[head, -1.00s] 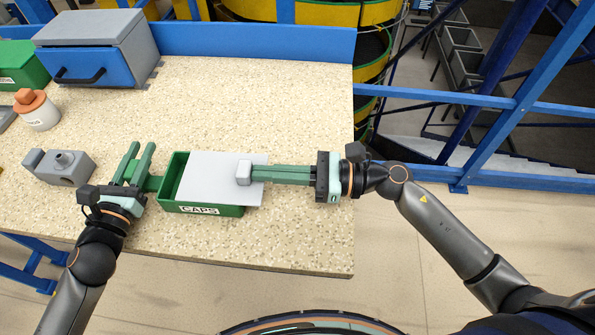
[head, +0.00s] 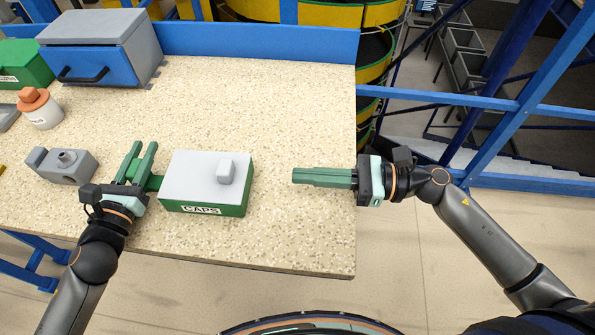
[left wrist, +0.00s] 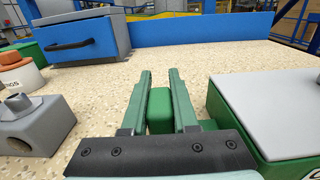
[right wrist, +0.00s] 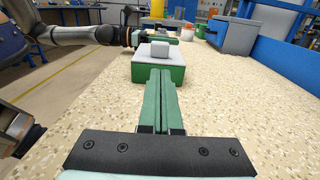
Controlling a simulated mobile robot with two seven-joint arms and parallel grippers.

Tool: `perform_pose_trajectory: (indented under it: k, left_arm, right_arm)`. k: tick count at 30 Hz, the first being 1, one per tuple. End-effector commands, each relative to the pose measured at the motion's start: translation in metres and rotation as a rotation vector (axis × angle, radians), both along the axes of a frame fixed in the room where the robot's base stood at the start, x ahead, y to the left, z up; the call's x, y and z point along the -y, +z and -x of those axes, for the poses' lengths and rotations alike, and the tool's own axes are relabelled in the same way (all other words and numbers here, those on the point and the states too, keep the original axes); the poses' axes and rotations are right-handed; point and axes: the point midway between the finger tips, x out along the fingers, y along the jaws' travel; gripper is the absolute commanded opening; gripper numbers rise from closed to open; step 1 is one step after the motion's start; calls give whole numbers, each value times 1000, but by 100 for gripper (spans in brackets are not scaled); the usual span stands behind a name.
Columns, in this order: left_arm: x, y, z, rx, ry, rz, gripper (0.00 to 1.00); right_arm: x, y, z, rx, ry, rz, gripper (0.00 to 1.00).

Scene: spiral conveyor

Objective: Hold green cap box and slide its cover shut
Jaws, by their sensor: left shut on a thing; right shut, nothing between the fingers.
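My left gripper (head: 142,158) is shut on the green tab (left wrist: 159,110) at the box's left side. My right gripper (head: 294,176) is shut and empty, to the right of the box and apart from it. In the right wrist view, the box (right wrist: 158,73) and cover stand beyond the closed fingertips.
A grey block with a peg (head: 66,165) stands left of my left gripper. A white jar with an orange lid (head: 42,112), a blue-fronted drawer cabinet (head: 100,62) and a green bin (head: 20,68) are at the back left. The table's right side is clear.

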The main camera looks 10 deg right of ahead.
Motion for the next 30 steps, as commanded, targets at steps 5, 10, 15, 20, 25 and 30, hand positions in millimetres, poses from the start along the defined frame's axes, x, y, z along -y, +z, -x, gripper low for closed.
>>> perform_pose_trajectory:
  k: [5,10,15,20,25,30]
  left_arm:
    - [1,-8,2,-18,-1,1,0]
    - [1,-8,2,-18,-1,1,0]
    - [1,-8,2,-18,-1,1,0]
    - [1,-8,2,-17,-1,1,35]
    - [1,-5,1,-9,-1,1,54]
    - [0,-3,1,-5,-1,0,62]
  right_arm:
    - [27,-2,7,-2,-1,1,0]
    - [37,-1,9,0,0,1,0]
    - [38,-1,10,0,0,0,0]
    - [38,-1,10,0,0,0,0]
    - [38,0,10,0,0,0,0]
    - [38,0,9,0,0,0,0]
